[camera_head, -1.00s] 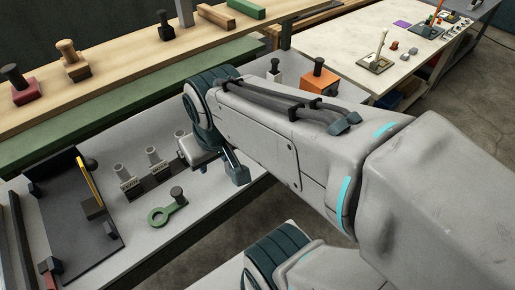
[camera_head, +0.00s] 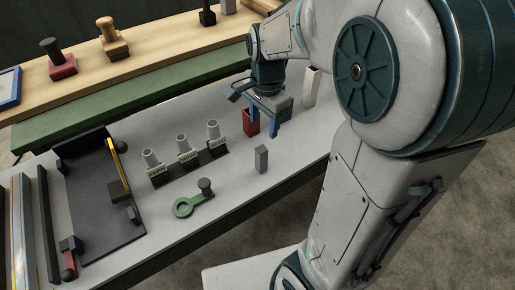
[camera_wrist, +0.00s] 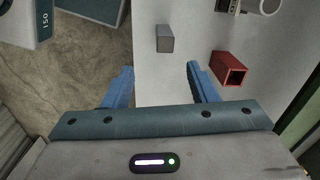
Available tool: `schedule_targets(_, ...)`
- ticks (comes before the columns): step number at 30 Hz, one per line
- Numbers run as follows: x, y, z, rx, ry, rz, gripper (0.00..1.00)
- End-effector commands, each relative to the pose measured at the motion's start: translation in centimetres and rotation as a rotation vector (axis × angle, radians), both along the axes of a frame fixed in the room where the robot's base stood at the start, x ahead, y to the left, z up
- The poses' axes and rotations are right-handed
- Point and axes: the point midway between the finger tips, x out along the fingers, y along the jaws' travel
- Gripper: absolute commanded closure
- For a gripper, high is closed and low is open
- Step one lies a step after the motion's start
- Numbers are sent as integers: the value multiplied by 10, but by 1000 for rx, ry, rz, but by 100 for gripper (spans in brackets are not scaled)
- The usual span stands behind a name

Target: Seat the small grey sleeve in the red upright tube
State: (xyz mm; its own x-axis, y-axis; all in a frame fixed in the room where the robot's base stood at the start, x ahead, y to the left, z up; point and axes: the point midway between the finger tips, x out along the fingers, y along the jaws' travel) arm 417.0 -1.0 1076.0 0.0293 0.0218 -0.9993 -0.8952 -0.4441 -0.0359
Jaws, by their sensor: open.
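The small grey sleeve (camera_head: 261,158) stands upright on the pale bench near its front edge. In the wrist view the sleeve (camera_wrist: 165,38) lies beyond the gap between my fingertips. The red tube (camera_head: 251,122) is upright behind the sleeve, with its square open mouth seen in the wrist view (camera_wrist: 231,72), just outside the right-hand finger. My gripper (camera_head: 278,121) is beside the red tube, fingers pointing down. In the wrist view my gripper (camera_wrist: 160,68) has its blue fingers wide apart with nothing between them.
Several grey angled tubes on labelled blocks (camera_head: 188,160) stand left of the sleeve. A green ring-ended piece (camera_head: 187,206) lies in front of them. A white square tube (camera_head: 311,87) stands right of my gripper. A dark tray (camera_head: 95,215) is at left. Bare bench surrounds the sleeve.

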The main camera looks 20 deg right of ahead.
Motion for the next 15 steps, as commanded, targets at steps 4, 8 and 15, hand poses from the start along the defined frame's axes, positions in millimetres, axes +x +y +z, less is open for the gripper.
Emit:
schedule_targets(4, 13, 0, -12, -17, 27, -115, 47)
schedule_targets(8, 16, 0, -23, -22, 35, -148, 47)
schedule_targets(15, 15, 0, -70, -21, 37, -149, 47)
